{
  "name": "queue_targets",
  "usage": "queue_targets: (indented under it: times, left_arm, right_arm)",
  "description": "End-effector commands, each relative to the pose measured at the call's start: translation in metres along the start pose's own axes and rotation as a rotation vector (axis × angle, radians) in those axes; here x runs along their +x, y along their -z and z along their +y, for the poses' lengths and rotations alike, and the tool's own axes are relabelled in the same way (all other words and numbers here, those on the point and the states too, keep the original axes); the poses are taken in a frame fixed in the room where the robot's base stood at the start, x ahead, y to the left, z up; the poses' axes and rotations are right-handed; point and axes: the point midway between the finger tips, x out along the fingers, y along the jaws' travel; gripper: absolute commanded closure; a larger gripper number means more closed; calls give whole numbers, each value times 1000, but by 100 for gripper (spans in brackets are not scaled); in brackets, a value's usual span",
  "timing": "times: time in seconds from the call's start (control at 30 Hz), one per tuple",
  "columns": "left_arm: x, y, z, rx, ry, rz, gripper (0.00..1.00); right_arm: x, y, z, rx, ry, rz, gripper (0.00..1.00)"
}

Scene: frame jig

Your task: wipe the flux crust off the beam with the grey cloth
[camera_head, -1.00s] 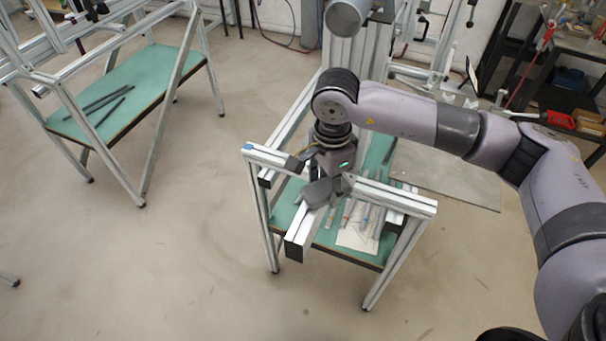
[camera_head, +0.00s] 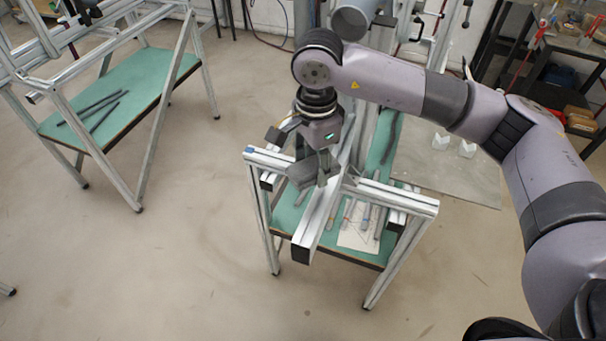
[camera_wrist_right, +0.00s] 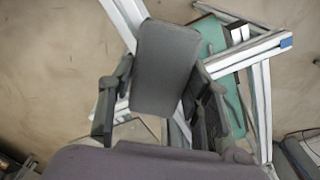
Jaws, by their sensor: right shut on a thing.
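The grey cloth (camera_head: 301,173) is a flat, dark grey pad held in my right gripper (camera_head: 318,172). In the right wrist view the cloth (camera_wrist_right: 166,70) stands out between the two dark fingers of the gripper (camera_wrist_right: 155,108). The beam (camera_head: 319,216) is a silver aluminium profile with a dark end, sticking out towards the camera over the jig. The cloth is at the left side of the beam, close to it; I cannot tell whether they touch. I cannot make out the flux crust; gripper and cloth hide part of the beam. My left gripper is out of view.
The jig's frame (camera_head: 395,197) has crossbars and legs around a green shelf (camera_head: 284,214) holding a paper sheet (camera_head: 357,238) and several rods. Another frame with a green shelf (camera_head: 150,72) stands at left. Two small white blocks stand at right. The front floor is clear.

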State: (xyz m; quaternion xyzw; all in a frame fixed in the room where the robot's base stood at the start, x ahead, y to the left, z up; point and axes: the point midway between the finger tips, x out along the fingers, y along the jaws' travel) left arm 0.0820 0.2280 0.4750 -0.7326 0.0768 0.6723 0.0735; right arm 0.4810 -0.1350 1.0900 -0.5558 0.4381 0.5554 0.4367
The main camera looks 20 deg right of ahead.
Motion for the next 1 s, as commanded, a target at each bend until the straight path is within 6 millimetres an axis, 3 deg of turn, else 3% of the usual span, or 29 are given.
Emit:
queue_targets:
  times: [0.27, 0.83, 1.0]
  left_arm:
    - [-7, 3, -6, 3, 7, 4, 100]
    - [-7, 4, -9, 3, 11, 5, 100]
    - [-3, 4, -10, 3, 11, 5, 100]
  right_arm:
    - [-20, 0, -1, 3, 1, -1, 81]
    - [-18, 0, 0, -8, 0, -1, 81]
    - [-8, 5, 12, -154, 1, -1, 81]
